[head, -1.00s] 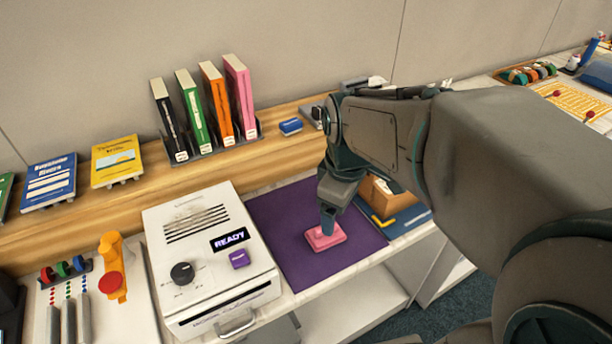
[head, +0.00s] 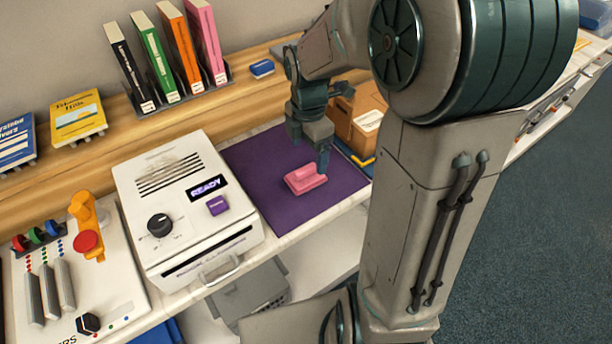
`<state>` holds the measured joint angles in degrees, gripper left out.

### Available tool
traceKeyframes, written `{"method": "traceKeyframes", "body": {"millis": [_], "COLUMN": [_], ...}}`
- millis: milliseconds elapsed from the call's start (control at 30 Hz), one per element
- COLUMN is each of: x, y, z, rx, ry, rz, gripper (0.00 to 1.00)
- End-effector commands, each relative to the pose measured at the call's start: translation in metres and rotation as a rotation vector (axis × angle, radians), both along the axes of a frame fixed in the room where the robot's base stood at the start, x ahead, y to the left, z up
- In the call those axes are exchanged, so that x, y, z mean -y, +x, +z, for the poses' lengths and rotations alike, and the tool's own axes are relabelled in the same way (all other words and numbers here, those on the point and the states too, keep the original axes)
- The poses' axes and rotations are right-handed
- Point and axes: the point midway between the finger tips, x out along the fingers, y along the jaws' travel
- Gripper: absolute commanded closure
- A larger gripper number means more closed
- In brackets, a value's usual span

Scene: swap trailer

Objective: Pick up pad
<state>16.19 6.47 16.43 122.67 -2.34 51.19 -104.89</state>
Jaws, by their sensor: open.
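The pink pad (head: 304,180) lies flat on a purple mat (head: 262,200) on the counter. It has a raised block on top. My gripper (head: 316,165) points down at the pad's right and far side, with a finger close to it. The view does not show whether the finger touches the pad. The gripper is open, and its other finger is hard to make out.
A white machine (head: 187,205) reading READY stands left of the mat. A cardboard box (head: 358,122) stands behind my gripper on the right. A book rack (head: 183,98) and a blue eraser-like block (head: 262,68) are on the wooden shelf.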

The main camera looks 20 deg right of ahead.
Motion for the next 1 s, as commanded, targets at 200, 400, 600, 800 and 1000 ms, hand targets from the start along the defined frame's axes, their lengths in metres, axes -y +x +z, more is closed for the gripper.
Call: {"method": "traceKeyframes", "body": {"millis": [200,400,600,800,1000], "x": [-0.001,-0.006,-0.007,-0.008,-0.008], "y": [0.0,-0.002,-0.002,-0.002,-0.002], "z": [-0.021,-0.045,-0.07,-0.073,-0.073], "rx": [0.0,-0.003,-0.002,0.002,0.001], "ry": [0.0,0.001,0.0,0.001,0.0], "rz": [0.0,0.002,0.0,-0.001,-0.001], "gripper": [0.16,0.16,0.16,0.16,0.47]}}
